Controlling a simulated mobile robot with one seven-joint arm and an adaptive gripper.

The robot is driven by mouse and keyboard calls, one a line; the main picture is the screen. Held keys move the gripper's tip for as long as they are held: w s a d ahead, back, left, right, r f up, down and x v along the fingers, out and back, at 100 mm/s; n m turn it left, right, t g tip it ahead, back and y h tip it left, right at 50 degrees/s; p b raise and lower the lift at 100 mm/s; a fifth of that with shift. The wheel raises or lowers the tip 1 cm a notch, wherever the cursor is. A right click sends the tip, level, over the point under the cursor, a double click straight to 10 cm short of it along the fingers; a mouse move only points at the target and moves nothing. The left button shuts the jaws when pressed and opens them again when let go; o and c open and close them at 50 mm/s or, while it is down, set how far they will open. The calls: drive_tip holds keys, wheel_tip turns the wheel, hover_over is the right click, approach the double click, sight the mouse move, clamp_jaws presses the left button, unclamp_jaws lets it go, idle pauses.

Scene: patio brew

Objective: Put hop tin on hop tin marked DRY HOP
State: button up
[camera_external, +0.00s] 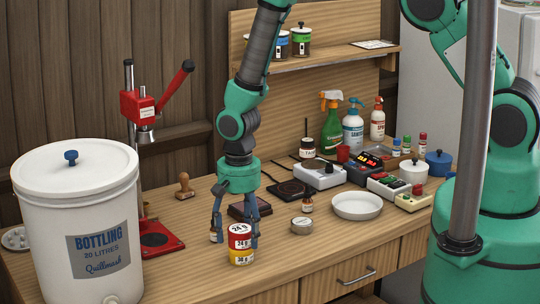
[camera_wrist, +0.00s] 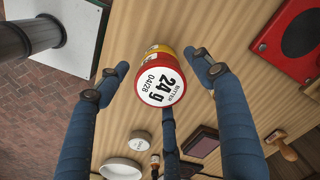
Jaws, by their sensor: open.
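A red hop tin (camera_external: 240,238) with a white top stands stacked on a yellow tin (camera_external: 241,257) near the bench's front edge. In the wrist view the red tin (camera_wrist: 162,86) shows its white label reading "BITTER 24 g 04/28", and part of the yellow tin (camera_wrist: 158,50) shows behind it. No DRY HOP marking is legible on either tin. My gripper (camera_external: 235,240) is open, pointing down, with its blue fingers spread around the stack. In the wrist view the fingers of my gripper (camera_wrist: 160,78) stand apart from the red tin, with gaps on both sides.
A large white bottling bucket (camera_external: 80,215) stands left, near a red capper (camera_external: 155,240). A small bottle (camera_external: 213,235) is beside my left finger. Bench right of the stack is clear.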

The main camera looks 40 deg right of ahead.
wheel_tip(320, 180, up, 12)
drive_tip(key=b, duration=0.1)
idle(0.6)
idle(0.9)
wheel_tip(320, 180, up, 14)
drive_tip(key=n+t, duration=0.1)
hover_over(241, 228)
drive_tip(key=d, duration=0.7)
drive_tip(key=s+d+r+n+t, duration=0.1)
drive_tip(key=s+d+r, duration=0.25)
drive_tip(key=r, duration=0.35)
drive_tip(key=s+d+r+t, duration=0.1)
drive_tip(key=s+d+r, duration=0.1)
drive_tip(key=d+r, duration=0.4)
drive_tip(key=s+d+r+n+t, duration=0.1)
drive_tip(key=s+d+r, duration=0.4)
drive_tip(key=s, duration=0.5)
drive_tip(key=s+d+r+n+t, duration=0.1)
drive_tip(key=s+d+r, duration=0.5)
drive_tip(key=s+r, duration=0.2)
drive_tip(key=shift+s+d+r+n+t, duration=0.15)
drive_tip(key=shift+s+r+n+t, duration=0.15)
drive_tip(key=shift+s, duration=0.7)
drive_tip(key=shift+f, duration=0.1)
